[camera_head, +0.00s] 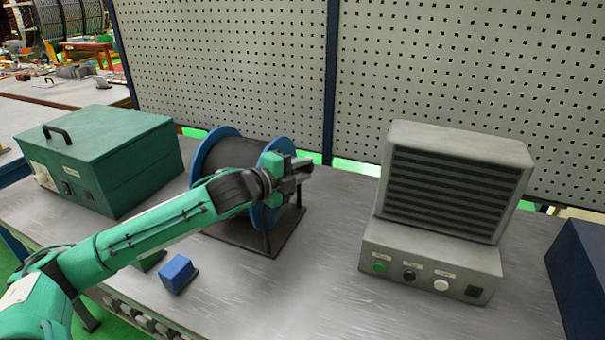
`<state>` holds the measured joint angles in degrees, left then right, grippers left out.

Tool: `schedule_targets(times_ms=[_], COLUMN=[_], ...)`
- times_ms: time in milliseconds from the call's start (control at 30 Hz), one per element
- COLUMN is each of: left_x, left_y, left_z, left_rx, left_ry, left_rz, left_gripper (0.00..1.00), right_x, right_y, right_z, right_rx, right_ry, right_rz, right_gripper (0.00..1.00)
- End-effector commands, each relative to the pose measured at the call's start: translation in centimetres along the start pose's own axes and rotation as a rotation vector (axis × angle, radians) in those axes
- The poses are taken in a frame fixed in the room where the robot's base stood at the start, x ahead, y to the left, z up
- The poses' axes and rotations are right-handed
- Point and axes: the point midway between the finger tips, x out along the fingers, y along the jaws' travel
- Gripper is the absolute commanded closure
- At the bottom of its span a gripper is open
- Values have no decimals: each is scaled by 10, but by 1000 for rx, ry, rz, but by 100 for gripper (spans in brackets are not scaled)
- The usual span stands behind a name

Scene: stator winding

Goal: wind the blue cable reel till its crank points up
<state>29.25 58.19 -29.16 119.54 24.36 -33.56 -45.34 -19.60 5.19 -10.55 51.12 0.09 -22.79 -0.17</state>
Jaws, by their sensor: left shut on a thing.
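The blue cable reel (207,154) stands on a dark base plate (285,238) in the middle of the workbench, with dark cable wound between its blue flanges. My left arm reaches in from the lower left across the front of the reel. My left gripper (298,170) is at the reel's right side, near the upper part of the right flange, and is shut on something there. The crank itself is hidden by the gripper and arm, so I cannot tell which way it points. My right gripper is not in view.
A green box with a black handle (100,160) stands left of the reel. A grey louvred unit (450,190) with buttons stands right. A small blue block (178,273) lies in front. A dark blue box (585,275) is at the right edge. A perforated panel (230,60) rises behind.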

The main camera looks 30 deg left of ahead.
Motion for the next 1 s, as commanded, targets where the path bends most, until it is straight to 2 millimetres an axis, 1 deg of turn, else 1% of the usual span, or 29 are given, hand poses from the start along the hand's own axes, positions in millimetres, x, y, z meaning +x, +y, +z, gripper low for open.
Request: schedule_targets(times_ms=[367,400,500,833,933,1000], left_x=[0,0,0,-2,-9,-17], left_y=[1,1,1,1,2,3], left_z=[1,1,0,0,1,1], left_rx=[2,2,2,1,2,4], left_ry=[-2,-2,-2,-1,-2,-2], left_rz=[-2,-1,-1,-1,0,0], left_gripper=[100,71,53,53,53,53], right_x=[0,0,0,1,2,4], right_y=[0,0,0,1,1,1], right_z=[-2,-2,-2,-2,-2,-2], right_rx=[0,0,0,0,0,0], right_ry=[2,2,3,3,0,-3], right_rz=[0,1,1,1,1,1], right_gripper=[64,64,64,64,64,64])
